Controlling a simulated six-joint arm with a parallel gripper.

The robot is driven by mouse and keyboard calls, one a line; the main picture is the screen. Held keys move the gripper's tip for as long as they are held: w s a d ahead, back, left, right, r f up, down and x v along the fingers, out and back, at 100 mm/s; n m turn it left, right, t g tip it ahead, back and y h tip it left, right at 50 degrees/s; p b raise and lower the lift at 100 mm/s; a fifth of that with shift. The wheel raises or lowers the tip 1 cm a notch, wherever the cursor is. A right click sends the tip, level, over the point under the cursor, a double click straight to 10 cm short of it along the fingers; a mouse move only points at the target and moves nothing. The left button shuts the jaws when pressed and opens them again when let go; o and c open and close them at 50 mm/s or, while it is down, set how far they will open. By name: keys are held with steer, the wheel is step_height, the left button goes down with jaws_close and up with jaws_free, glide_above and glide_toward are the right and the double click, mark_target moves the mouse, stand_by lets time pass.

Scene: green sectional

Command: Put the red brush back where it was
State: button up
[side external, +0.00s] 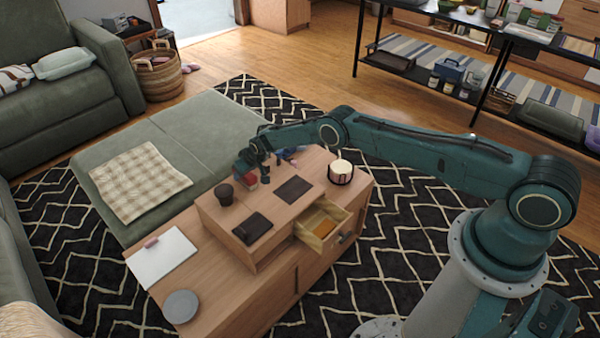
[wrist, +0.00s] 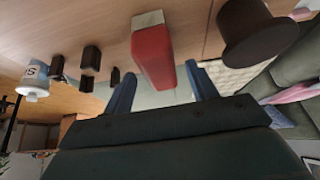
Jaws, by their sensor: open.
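The red brush (wrist: 152,55), a red block with a pale cream end, shows in the wrist view ahead of my fingers. In the side external view the red brush (side external: 250,180) is a small red patch below my gripper (side external: 256,166), near the far edge of the raised wooden top. My gripper is open in the wrist view (wrist: 161,73), with the brush's near end lined up between the two blue fingers. I cannot tell whether a finger touches it. My gripper partly hides the brush in the side view.
A black wallet-like item (side external: 252,228), a dark flat mat (side external: 293,190) and a white candle-like cup (side external: 341,172) are nearby. A drawer (side external: 335,225) is open. A white notebook (side external: 160,260) and grey disc (side external: 181,306) lie lower left.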

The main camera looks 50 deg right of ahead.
steer(key=shift+s+r, duration=0.1)
steer(key=shift+r, duration=0.25)
steer(key=shift+s+r, duration=0.25)
steer(key=shift+r, duration=0.3)
steer(key=v, duration=1)
steer(key=shift+s, duration=0.15)
steer(key=shift+r, duration=0.1)
stand_by(0.5)
